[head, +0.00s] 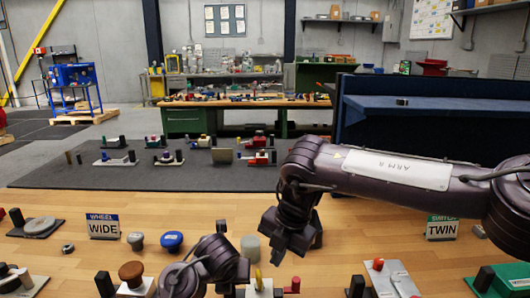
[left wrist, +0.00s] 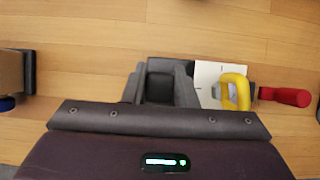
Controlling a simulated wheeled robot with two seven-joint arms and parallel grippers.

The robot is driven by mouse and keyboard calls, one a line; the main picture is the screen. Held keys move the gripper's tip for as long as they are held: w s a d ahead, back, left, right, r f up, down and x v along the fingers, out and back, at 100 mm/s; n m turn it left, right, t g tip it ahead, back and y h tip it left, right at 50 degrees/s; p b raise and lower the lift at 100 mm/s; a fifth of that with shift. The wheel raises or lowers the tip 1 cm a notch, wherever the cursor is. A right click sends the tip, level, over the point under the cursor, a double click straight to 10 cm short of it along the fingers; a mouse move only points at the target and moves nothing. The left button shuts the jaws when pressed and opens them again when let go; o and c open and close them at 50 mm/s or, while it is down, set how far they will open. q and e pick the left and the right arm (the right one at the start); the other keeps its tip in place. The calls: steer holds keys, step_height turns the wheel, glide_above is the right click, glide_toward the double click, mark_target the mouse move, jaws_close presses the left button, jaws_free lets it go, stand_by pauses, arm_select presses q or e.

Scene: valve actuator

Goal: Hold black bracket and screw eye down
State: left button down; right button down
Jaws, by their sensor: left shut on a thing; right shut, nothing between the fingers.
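The yellow screw eye (head: 258,279) stands on a pale base plate near the front edge of the head view. It also shows in the left wrist view (left wrist: 236,90), beside the white plate (left wrist: 206,76). My left gripper (left wrist: 160,88) is shut on the black bracket (left wrist: 160,84), left of the screw eye. In the head view my left gripper (head: 232,285) is low at the bottom, and its fingers and the bracket are mostly hidden. My right gripper (head: 287,246) is shut and empty, above and slightly right of the screw eye, apart from it.
A red handle (left wrist: 285,97) sticks out right of the screw eye. A brown knob (head: 131,272) and blue knob (head: 171,241) stand to the left. A plate with a red button (head: 378,265) lies to the right. WHEEL WIDE (head: 103,226) and TWIN (head: 441,228) signs stand behind.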

mark_target(262, 288)
steer(key=shift+s+d+x, duration=0.1)
steer(key=shift+d+x, duration=0.05)
steer(key=shift+x, duration=0.6)
steer(key=shift+s+d+x, duration=0.1)
steer(key=shift+d+x, duration=0.05)
steer(key=shift+x, duration=0.55)
steer(key=shift+s+d+x, duration=0.1)
steer(key=shift+d+x, duration=0.05)
steer(key=shift+x, duration=0.6)
steer(key=shift+w+a+f, duration=0.1)
steer(key=shift+a, duration=0.5)
steer(key=shift+s, duration=0.25)
steer(key=shift+s+a, duration=0.35)
steer(key=shift+s, duration=0.15)
steer(key=shift+s+a, duration=0.15)
steer(key=shift+a, duration=0.05)
steer(key=shift+a, duration=0.1)
steer(key=shift+s+d, duration=0.2)
steer(key=shift+s, duration=0.05)
